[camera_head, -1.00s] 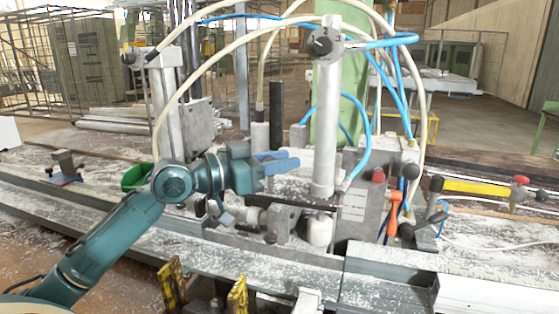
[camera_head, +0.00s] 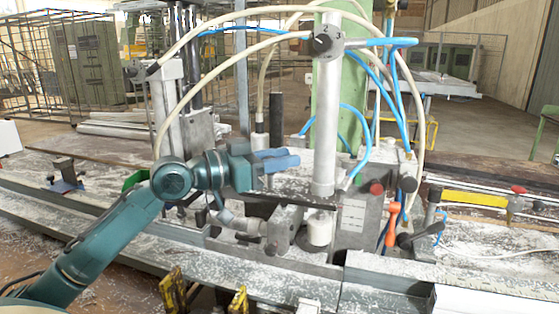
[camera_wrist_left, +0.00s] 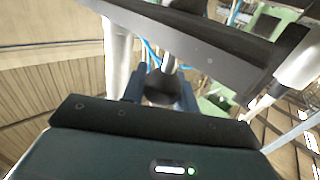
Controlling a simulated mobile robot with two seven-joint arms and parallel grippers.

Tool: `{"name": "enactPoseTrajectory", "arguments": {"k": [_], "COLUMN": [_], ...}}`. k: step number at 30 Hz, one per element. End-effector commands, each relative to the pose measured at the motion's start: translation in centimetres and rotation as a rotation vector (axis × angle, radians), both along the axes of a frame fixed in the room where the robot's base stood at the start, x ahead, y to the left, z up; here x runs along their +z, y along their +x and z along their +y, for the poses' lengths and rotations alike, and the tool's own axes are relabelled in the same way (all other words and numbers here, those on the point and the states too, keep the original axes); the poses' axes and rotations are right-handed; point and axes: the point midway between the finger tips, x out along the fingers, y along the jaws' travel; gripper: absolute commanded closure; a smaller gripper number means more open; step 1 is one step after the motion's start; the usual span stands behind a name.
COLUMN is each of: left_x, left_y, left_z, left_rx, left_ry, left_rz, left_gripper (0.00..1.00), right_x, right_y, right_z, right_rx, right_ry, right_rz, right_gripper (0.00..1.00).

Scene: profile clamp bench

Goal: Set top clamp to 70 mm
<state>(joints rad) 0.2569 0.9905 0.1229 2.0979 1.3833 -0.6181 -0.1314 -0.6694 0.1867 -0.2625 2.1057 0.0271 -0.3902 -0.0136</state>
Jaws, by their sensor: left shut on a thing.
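The tall white clamp cylinder (camera_head: 327,125) stands upright in the middle of the head view. A dark knob (camera_head: 322,43) sits near its top and a white round pad (camera_head: 320,231) is below it. My left gripper (camera_head: 278,161) is left of the cylinder, its blue fingers pointing right. In the left wrist view, the fingers (camera_wrist_left: 161,88) close around a dark grey round piece (camera_wrist_left: 163,91); which machine part it belongs to is unclear. In the head view the fingers hide the held piece. No 70 mm mark is readable. My right gripper is not in view.
Blue and cream hoses (camera_head: 359,150) loop around the cylinder. An orange-red handle (camera_head: 392,226) stands to the right, and a dark upright rod (camera_head: 276,115) rises behind the fingers. A long metal rail (camera_head: 240,270) strewn with shavings runs across the front.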

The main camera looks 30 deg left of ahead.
Motion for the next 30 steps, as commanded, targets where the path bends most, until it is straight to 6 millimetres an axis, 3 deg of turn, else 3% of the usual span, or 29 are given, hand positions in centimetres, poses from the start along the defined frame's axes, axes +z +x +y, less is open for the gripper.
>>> {"name": "enactPoseTrajectory", "arguments": {"k": [1,9,20,30], "left_x": [0.7,0.4,-0.1,-0.4], "left_y": [0.0,0.0,-0.6,-4.6], "left_z": [0.2,0.1,0.5,2.9], "left_rx": [0.005,0.003,0.003,0.003], "left_ry": [-0.004,-0.002,-0.002,0.0], "left_rz": [-0.018,-0.011,-0.005,-0.004], "left_gripper": [0.69,0.49,0.49,0.49], "right_x": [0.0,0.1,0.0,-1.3], "right_y": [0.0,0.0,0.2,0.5], "right_z": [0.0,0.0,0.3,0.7], "right_rx": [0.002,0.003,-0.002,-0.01], "right_ry": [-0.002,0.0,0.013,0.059], "right_rz": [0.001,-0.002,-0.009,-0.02], "right_gripper": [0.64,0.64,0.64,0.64]}}
